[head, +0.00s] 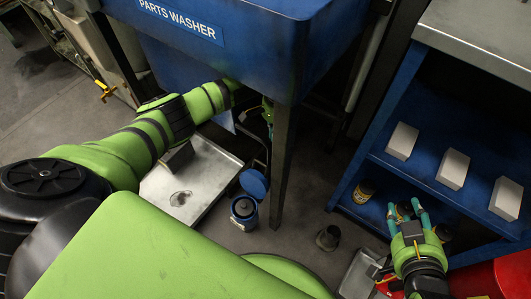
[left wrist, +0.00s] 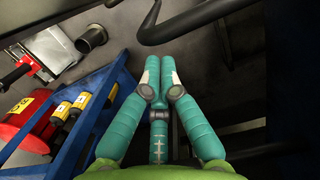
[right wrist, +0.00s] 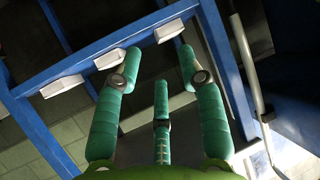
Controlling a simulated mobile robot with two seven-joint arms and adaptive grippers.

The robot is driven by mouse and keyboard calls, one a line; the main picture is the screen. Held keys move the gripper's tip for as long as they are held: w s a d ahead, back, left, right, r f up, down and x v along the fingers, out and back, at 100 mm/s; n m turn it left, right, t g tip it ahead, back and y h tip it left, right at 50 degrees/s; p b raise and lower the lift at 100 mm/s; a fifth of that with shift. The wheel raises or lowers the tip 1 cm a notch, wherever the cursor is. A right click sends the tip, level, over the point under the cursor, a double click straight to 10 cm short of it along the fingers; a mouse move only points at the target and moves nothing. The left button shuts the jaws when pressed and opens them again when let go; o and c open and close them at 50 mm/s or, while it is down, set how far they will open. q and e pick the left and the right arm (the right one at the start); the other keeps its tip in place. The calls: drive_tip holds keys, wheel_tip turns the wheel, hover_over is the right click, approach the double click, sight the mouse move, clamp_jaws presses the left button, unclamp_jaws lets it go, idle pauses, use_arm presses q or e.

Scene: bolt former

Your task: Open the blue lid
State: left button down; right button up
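A round blue lid (head: 253,183) stands raised beside the top of a small blue can (head: 244,211) on the floor, below the parts washer in the head view. The can's opening shows. My left arm reaches under the washer, and its gripper is mostly hidden there. In the left wrist view the fingers of my left gripper (left wrist: 160,78) are together, with nothing visible between them. My right gripper (head: 404,208) is open and empty in front of the blue shelf, far to the right of the can. Its spread fingers also show in the right wrist view (right wrist: 158,62).
The blue parts washer (head: 270,45) overhangs the can, and its dark leg (head: 283,150) stands close beside the can. A metal tray (head: 207,175) lies left of it. The blue shelf (head: 385,160) holds white boxes and small bottles. A metal cup (head: 328,238) stands on the floor.

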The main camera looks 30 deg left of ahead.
sight(258, 170)
use_arm(q)
wheel_tip(258, 170, down, 7)
drive_tip(key=b, duration=0.3)
drive_tip(key=shift+s+a+r, duration=0.1)
drive_tip(key=shift+s+r, duration=0.2)
drive_tip(key=shift+s, duration=0.45)
drive_tip(key=shift+s+a+r, duration=0.1)
drive_tip(key=shift+s+r, duration=0.2)
drive_tip(key=shift+s, duration=0.4)
drive_tip(key=shift+s+a+r, duration=0.1)
drive_tip(key=shift+s+r, duration=0.2)
drive_tip(key=shift+s, duration=0.45)
use_arm(e)
drive_tip(key=a+r+n+t+y, duration=0.1)
drive_tip(key=r+t, duration=0.3)
drive_tip(key=r, duration=0.4)
drive_tip(key=a+r+t+y, duration=0.4)
drive_tip(key=r, duration=0.4)
drive_tip(key=shift+w+n+t, duration=0.4)
use_arm(q)
drive_tip(key=shift+p, duration=0.3)
